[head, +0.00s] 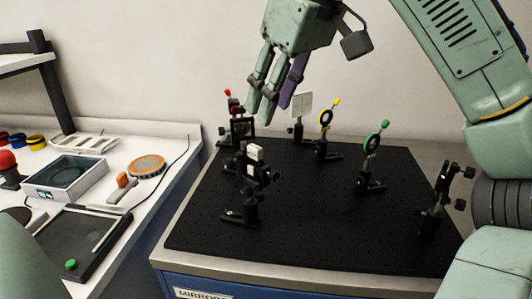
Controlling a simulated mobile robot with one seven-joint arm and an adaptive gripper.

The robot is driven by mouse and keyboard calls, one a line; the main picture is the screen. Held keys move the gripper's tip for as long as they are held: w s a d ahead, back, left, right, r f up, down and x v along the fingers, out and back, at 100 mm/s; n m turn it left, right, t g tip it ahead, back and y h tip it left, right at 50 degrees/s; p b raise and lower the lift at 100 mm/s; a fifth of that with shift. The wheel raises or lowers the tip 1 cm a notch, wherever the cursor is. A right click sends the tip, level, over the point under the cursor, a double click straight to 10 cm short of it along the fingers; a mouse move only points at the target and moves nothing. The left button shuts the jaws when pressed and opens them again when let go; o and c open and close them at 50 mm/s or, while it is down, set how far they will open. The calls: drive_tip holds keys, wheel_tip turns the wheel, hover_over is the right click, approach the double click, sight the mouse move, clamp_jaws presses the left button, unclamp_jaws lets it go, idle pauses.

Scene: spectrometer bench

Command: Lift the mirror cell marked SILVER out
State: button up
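No SILVER marking is readable from here, so I cannot tell which mount holds that mirror cell. Several optic mounts stand upright on the black breadboard (300,240). One has red knobs and a square dark frame (241,128). A black mount with a white block on top (256,170) stands in front of it. A yellow-marked ring mount (325,118) and a green-marked ring mount (371,145) stand to the right. My gripper (258,113) points down in front of the red-knobbed mount in the picture. Its finger gap and any contact are unclear. A purple strip (294,80) shows beside its fingers.
A black mount (440,190) stands at the breadboard's right edge and a pale square card (302,104) at the back. The white side bench (150,195) holds a grey tray (92,185), an orange-rimmed disc (147,166) and a dark flat plate (90,240). The breadboard's front middle is clear.

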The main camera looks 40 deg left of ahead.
sight(257, 148)
drive_tip(key=shift+p+x, duration=0.5)
drive_tip(key=shift+x, duration=4.05)
drive_tip(key=shift+s+d+f, duration=0.1)
drive_tip(key=shift+s+d, duration=0.05)
clamp_jaws()
